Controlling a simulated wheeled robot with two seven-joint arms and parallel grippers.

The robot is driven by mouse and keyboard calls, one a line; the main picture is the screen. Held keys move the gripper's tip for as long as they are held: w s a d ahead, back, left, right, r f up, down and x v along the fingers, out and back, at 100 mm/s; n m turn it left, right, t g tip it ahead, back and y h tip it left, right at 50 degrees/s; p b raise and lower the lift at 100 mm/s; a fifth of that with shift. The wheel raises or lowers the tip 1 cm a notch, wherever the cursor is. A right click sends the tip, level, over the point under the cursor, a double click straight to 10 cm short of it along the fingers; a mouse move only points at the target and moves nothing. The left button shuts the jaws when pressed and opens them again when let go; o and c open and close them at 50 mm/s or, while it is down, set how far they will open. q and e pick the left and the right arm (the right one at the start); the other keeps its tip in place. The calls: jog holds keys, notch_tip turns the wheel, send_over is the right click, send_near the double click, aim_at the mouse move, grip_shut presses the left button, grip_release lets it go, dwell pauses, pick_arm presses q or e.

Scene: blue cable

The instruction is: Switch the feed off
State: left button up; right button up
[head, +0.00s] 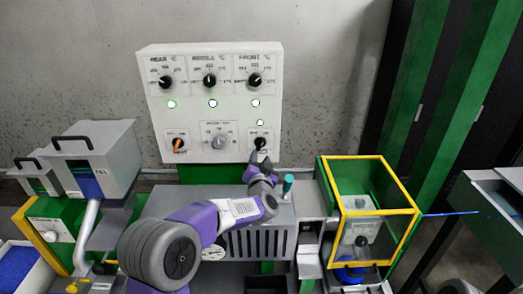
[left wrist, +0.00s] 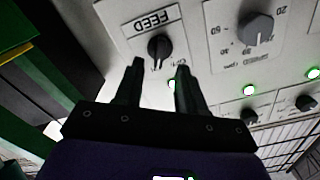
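The feed knob (left wrist: 160,47) is a black rotary knob beside a FEED label (left wrist: 152,20) on the white control panel. In the head view the feed knob (head: 260,143) is at the panel's lower right. The direction its pointer faces is not clear. My left gripper (left wrist: 158,70) is open and empty, its two fingers pointing at the panel on either side of the line to the knob. They appear short of it; contact is not visible. In the head view my left gripper (head: 260,162) is just below the knob. My right gripper is not in view.
The speed dial (head: 219,142) and an orange-handled knob (head: 178,143) are left of the feed knob. Three black temperature knobs and several lit lamps are above. A yellow-framed green box (head: 335,172) stands to the right. A grey hopper (head: 98,150) stands left. A teal-topped peg (head: 288,180) is close to my gripper.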

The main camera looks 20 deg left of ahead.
aim_at(259, 148)
pick_arm(q)
jog(key=shift+x, duration=3.2)
grip_shut()
